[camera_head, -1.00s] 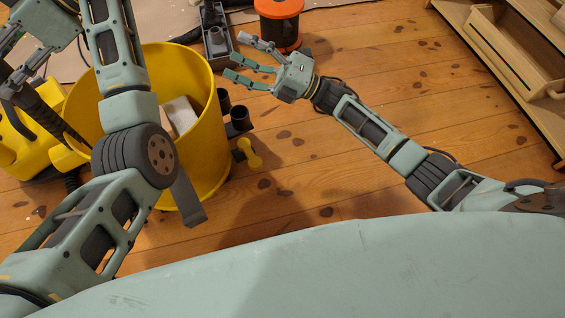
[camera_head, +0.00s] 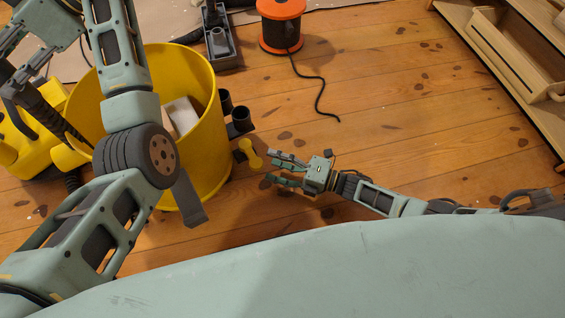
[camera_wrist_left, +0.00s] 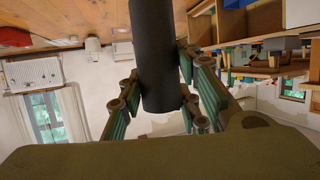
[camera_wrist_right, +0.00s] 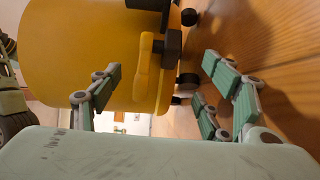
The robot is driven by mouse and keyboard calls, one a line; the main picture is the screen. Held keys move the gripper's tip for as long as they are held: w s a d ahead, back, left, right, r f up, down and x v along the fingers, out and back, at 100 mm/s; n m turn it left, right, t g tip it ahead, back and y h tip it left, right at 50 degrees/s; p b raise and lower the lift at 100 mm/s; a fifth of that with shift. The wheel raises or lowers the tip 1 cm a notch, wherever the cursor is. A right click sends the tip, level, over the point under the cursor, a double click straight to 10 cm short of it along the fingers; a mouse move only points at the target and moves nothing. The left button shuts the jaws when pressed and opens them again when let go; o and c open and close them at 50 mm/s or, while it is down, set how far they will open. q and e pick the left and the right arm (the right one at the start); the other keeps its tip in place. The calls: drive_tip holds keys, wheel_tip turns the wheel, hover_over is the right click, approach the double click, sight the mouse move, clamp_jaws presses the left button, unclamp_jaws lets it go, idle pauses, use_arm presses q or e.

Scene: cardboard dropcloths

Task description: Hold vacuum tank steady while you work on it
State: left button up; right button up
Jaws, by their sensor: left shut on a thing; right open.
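The yellow vacuum tank (camera_head: 207,150) stands open-topped on the floor, with pale blocks (camera_head: 181,115) inside. A yellow latch-like piece (camera_head: 250,153) shows on its right side and in the right wrist view (camera_wrist_right: 147,70). My left gripper (camera_head: 24,80) is shut on a dark tube (camera_wrist_left: 155,55), at the left of the tank; my left arm hides part of the tank. My right gripper (camera_head: 270,168) is open and empty, low to the right of the tank. In the right wrist view its fingers (camera_wrist_right: 160,92) face the tank's side, apparently without touching it.
A yellow machine part (camera_head: 30,140) lies left of the tank. Dark round fittings (camera_head: 238,118) sit at its right side. A grey tray (camera_head: 221,50) and an orange cable reel (camera_head: 281,28) stand behind. A wooden shelf (camera_head: 515,55) is at right. The middle floor is clear.

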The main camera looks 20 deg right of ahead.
approach(229, 148)
drive_tip(key=x, duration=0.4)
drive_tip(key=shift+w+a+f, duration=0.1)
drive_tip(key=shift+w+a, duration=0.05)
drive_tip(key=shift+w, duration=0.1)
drive_tip(key=shift+c, duration=0.6)
clamp_jaws()
use_arm(q)
drive_tip(key=shift+a, duration=0.1)
idle(1.2)
